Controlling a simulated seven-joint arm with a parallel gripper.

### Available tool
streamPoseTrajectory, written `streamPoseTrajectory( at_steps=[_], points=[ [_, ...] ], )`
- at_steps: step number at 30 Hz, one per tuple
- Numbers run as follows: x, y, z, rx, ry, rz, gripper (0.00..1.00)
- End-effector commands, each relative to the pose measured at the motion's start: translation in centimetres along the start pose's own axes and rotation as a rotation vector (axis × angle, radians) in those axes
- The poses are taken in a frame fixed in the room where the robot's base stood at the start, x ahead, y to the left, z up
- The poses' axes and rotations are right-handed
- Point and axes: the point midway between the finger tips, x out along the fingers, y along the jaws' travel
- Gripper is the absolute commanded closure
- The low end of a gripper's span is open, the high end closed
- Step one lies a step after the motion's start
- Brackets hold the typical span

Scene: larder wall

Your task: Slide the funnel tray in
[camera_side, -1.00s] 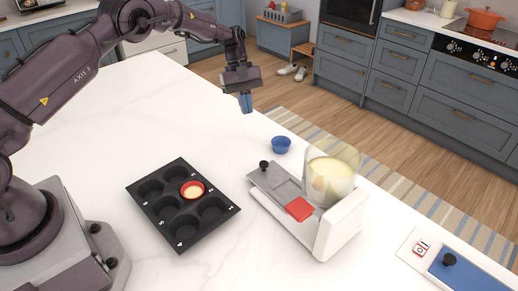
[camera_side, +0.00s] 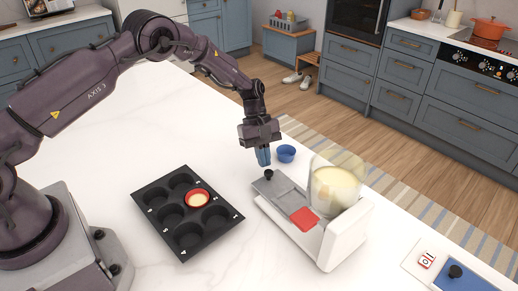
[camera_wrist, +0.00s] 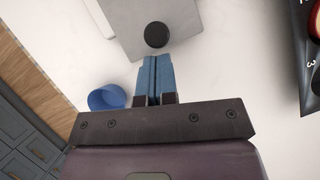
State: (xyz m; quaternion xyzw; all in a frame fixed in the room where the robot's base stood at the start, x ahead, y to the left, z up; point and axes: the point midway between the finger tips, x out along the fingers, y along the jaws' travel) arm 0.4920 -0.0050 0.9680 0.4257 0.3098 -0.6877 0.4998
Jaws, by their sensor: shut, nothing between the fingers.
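My gripper (camera_side: 263,160) is shut and empty, pointing down just behind the knob. In the wrist view the blue fingertips (camera_wrist: 154,65) are together, just short of the black knob (camera_wrist: 156,35) on the grey tray (camera_wrist: 120,18). I cannot tell whether they touch it.
A blue cup (camera_side: 286,153) stands close behind my gripper. A black muffin tin (camera_side: 170,237) with a filled red cup (camera_side: 197,198) in one well lies to the left. A blue panel with a knob (camera_side: 462,277) and a card (camera_side: 426,260) are at lower right.

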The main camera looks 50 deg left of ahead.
Motion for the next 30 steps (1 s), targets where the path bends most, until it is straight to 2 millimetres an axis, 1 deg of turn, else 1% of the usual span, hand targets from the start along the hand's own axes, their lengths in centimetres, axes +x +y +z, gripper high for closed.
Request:
streamPoseTrajectory(
  at_steps=[3,11,14,17,21,24,27,30],
  points=[
    [0.1,0.0,0.4,0.001,0.001,0.001,1.00],
    [0.1,0.0,0.4,0.000,0.001,0.001,1.00],
    [0.3,0.2,0.8,0.002,0.000,0.001,1.00],
    [1.1,0.6,2.5,0.004,-0.002,-0.002,1.00],
    [2.7,1.6,5.6,0.005,-0.001,-0.003,1.00],
    [3.7,2.1,7.5,0.004,-0.001,-0.003,1.00],
    [4.2,2.5,8.7,0.001,0.000,-0.001,1.00],
    [4.5,2.6,9.2,0.001,0.000,-0.001,1.00]
  ],
)
